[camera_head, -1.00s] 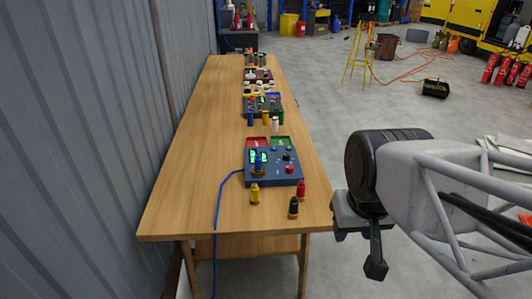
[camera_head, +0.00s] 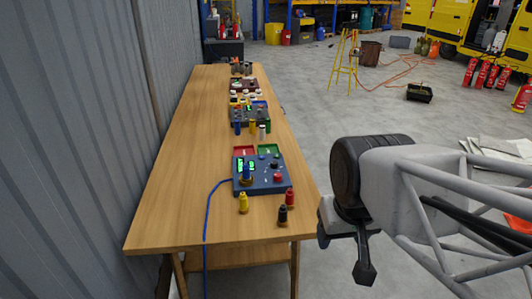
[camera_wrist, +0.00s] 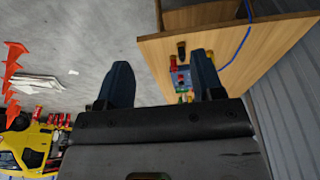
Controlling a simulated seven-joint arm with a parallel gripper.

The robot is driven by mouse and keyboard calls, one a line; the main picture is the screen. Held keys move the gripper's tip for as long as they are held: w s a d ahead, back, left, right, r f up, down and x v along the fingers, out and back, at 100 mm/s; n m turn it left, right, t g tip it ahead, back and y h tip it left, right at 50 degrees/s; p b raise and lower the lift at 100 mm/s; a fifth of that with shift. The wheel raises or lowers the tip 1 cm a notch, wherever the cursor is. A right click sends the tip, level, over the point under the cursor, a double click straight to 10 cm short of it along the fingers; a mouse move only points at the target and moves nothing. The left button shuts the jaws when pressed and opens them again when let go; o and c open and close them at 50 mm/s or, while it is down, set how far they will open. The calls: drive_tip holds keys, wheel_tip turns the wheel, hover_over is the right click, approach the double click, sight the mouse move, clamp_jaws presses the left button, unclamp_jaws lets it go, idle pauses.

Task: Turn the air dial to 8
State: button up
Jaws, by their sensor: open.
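A blue control box (camera_head: 265,184) stands near the front end of the wooden table (camera_head: 170,215). Its top carries green displays (camera_head: 240,167), a blue knob with a brass base (camera_head: 246,174), a black knob (camera_head: 274,163) and a red button (camera_head: 278,177). I cannot read any numbers or tell which knob is the air dial. My gripper (camera_head: 365,270) is off the table's right side, over the floor, apart from the box. In the wrist view my gripper (camera_wrist: 162,80) is open and empty, its two fingers spread. The box (camera_wrist: 182,80) shows partly between them.
Yellow (camera_head: 243,203), black (camera_head: 283,215) and red (camera_head: 289,198) bottle-shaped pieces stand before the box. Red (camera_head: 244,150) and green (camera_head: 268,150) trays lie behind it. More boxes stand farther back. A blue cable (camera_head: 208,215) hangs off the table. The table's left side is clear.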

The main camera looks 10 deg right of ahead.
drive_tip(key=w+r+n, duration=0.3)
drive_tip(key=w+n, duration=0.1)
drive_tip(key=w, duration=1.2)
drive_tip(key=n+g, duration=0.3)
drive_tip(key=n, duration=1.1)
hover_over(274, 162)
drive_tip(key=f, duration=1.4)
drive_tip(key=s+f, duration=0.1)
drive_tip(key=f, duration=0.6)
drive_tip(key=shift+f, duration=0.25)
drive_tip(key=shift+w+f, duration=0.35)
drive_tip(key=shift+f, duration=0.1)
drive_tip(key=shift+f, duration=3.85)
